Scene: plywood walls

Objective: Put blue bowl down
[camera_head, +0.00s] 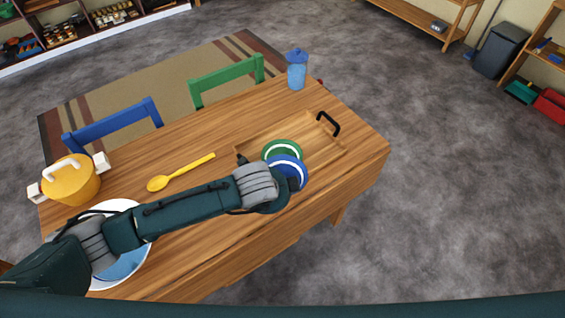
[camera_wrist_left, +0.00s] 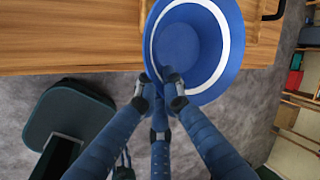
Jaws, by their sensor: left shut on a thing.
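The blue bowl (camera_head: 291,168), with a white ring inside, is at the near side of a wooden tray (camera_head: 325,152) with a black handle. In the left wrist view the blue bowl (camera_wrist_left: 190,45) fills the top middle. My left gripper (camera_wrist_left: 160,88) is shut on the bowl's near rim. In the head view my left arm partly hides the gripper and the tray's near left side. I cannot tell whether the bowl touches the tray or hangs above it. A green bowl (camera_head: 280,147) is just behind the blue one. My right gripper is not in view.
A yellow spoon (camera_head: 182,171), a yellow pot (camera_head: 72,178) and a large white-rimmed plate or bowl (camera_head: 135,265) are on the wooden table (camera_head: 215,270). A blue lidded cup (camera_head: 297,70) stands at the far edge. Blue (camera_head: 113,124) and green chairs (camera_head: 226,76) are behind.

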